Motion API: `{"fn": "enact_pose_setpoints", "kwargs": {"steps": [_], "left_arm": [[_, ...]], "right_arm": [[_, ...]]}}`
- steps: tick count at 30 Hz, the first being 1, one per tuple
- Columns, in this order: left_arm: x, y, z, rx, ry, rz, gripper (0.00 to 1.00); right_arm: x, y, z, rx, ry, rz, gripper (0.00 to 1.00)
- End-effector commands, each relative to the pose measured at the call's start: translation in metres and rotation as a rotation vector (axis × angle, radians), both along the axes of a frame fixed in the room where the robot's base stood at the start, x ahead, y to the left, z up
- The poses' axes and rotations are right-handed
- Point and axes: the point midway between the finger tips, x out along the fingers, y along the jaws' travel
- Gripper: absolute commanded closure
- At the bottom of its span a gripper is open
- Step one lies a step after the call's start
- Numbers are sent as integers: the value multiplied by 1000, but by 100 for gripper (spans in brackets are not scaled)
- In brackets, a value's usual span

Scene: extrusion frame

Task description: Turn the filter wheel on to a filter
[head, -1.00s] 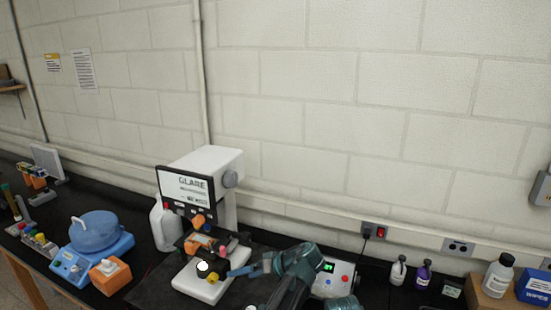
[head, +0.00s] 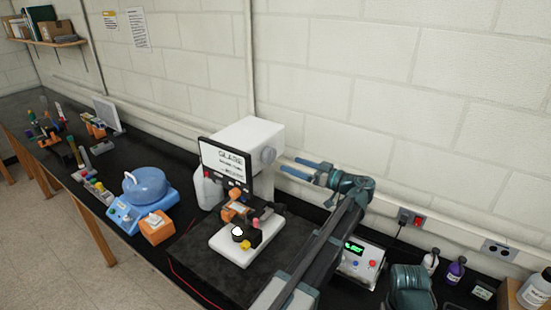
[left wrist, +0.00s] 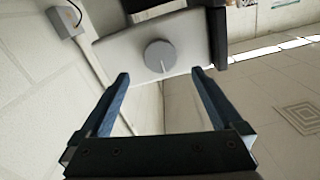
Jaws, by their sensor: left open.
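The white microscope (head: 248,135) has a screen on its front that reads "GLARE". A grey round knob (head: 268,156), seemingly the filter wheel, sits on the right side of its upper housing. In the left wrist view the knob (left wrist: 158,57) faces me, with a pale pointer line on it. My left gripper (head: 289,165) is open and empty, its two blue fingers pointing at the knob from the right with a gap between. In the left wrist view the knob lies beyond the fingertips (left wrist: 160,73), roughly centred between them. My right gripper is not in view.
The microscope's white base (head: 230,248) and stage stand below on a dark mat. A blue round-lidded device (head: 150,190) and an orange block (head: 157,227) are to the left. A control box (head: 360,262) with a green display is to the right. The wall is close behind.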

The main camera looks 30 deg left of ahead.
Motion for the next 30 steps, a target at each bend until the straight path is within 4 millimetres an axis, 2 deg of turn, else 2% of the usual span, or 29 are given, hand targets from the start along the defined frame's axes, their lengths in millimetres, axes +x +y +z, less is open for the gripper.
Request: {"fn": "enact_pose_setpoints", "kwargs": {"steps": [1, 6, 12, 18, 27, 30], "left_arm": [[0, 12, 0, -1, 0, 2, 0], [3, 44, 0, -1, 1, 2, 0], [6, 71, 0, -1, 1, 0, 0], [7, 82, 0, -1, 1, -2, 0], [7, 84, 0, -1, 1, -2, 0], [7, 84, 0, -1, 1, -2, 16]], "right_arm": [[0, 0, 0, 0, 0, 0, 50], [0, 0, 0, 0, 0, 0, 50], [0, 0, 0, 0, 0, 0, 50], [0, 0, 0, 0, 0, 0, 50], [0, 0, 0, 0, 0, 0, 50], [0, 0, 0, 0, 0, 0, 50]]}}
